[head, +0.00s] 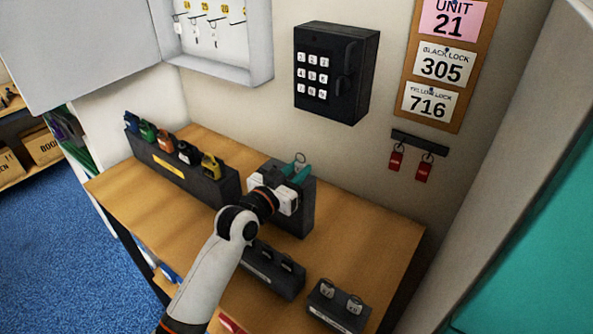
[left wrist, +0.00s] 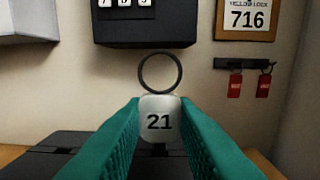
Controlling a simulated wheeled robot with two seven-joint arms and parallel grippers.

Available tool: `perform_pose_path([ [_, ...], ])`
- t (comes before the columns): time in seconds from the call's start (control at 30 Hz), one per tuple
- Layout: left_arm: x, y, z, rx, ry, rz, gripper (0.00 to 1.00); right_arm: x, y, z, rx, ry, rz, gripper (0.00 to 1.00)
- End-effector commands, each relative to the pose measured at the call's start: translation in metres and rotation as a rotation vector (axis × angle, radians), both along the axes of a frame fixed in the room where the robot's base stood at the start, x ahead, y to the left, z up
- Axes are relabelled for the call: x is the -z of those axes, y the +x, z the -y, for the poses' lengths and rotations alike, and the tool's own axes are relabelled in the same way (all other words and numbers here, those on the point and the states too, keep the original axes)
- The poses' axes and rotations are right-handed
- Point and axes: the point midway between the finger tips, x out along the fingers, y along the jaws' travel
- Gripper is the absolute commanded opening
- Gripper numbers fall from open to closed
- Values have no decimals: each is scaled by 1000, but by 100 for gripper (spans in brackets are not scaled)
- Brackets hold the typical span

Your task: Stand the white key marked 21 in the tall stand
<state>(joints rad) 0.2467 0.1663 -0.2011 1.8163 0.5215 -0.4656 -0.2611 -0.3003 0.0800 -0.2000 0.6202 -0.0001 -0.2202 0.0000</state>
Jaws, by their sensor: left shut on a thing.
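The white key marked 21 (left wrist: 160,120) is upright between the teal fingertips of my left gripper (left wrist: 160,125), with its metal ring (left wrist: 160,56) on top. My left gripper (head: 297,174) is shut on it; in the head view mainly the ring (head: 300,158) shows. The tall stand looks to be the dark block (head: 305,212) at the back of the table, just under and behind the gripper. The gripper hides much of its top. I cannot tell whether the key's lower end touches or enters it. My right gripper is not in view.
Two low dark stands (head: 272,274) (head: 338,309) are in front. A black keypad box (head: 335,75), an open key cabinet (head: 262,72) and red tags (head: 424,171) are on the wall. The table's right part (head: 385,235) is clear.

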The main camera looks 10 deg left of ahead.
Motion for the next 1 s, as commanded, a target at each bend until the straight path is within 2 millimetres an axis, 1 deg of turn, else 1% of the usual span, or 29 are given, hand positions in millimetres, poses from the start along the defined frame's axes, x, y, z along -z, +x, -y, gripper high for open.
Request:
perform_pose_path([
  [0.73,11,0,0,0,0,-1,12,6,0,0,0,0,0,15],
  [1.0,11,0,0,0,0,0,12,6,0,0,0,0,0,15],
])
